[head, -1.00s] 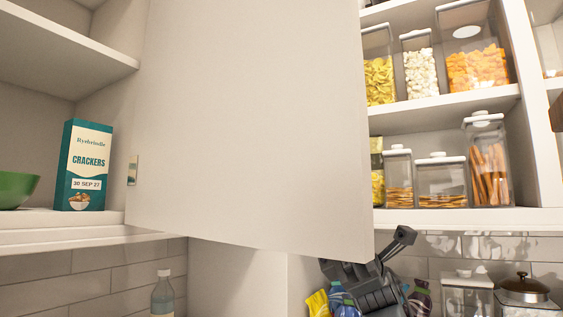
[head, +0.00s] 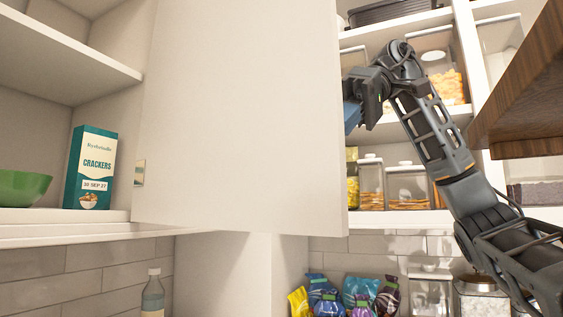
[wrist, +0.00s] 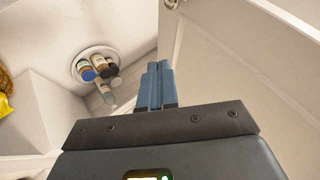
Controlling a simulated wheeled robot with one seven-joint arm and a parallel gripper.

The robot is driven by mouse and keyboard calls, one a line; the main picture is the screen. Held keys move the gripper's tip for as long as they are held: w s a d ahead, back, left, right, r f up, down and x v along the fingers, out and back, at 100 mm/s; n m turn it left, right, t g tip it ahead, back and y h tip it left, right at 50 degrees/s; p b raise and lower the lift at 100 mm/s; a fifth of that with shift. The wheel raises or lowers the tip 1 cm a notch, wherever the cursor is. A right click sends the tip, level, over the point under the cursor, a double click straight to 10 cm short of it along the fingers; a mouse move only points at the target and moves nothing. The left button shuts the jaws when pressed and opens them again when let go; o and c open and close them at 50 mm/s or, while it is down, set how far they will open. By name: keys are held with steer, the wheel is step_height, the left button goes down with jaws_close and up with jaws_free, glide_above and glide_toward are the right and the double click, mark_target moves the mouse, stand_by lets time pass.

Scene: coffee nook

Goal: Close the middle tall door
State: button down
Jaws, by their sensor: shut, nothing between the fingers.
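The tall white door (head: 240,110) stands swung open in the middle of the head view, with cupboard shelves showing on both sides of it. My gripper (head: 352,115) is up at the door's right edge, about mid-height. Its blue fingers are partly hidden behind that edge. In the wrist view my gripper (wrist: 158,84) shows its blue fingers together and empty. A white panelled door face (wrist: 235,75) fills the right of that view, beside the fingers. I cannot tell whether the fingers touch it.
Shelves at right hold clear food jars (head: 408,185). A wooden panel (head: 520,90) juts in at far right. At left stand a cracker box (head: 92,165) and a green bowl (head: 22,187). The wrist view shows a round tray (wrist: 82,53) with several bottles.

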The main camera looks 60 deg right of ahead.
mark_target(294, 163)
steer(key=shift+h, duration=0.7)
steer(key=shift+w+a+f+p, duration=0.35)
steer(key=shift+w+a+f, duration=0.3)
steer(key=shift+a+f, duration=0.6)
steer(key=shift+w+a+f+p, duration=0.4)
steer(key=shift+w+a+f, duration=0.45)
steer(key=shift+a, duration=0.7)
steer(key=shift+w+a+f+p, duration=0.35)
steer(key=shift+w+a+f, duration=0.15)
steer(key=shift+a+f, duration=0.85)
steer(key=shift+r, duration=0.1)
steer(key=shift+a, duration=0.15)
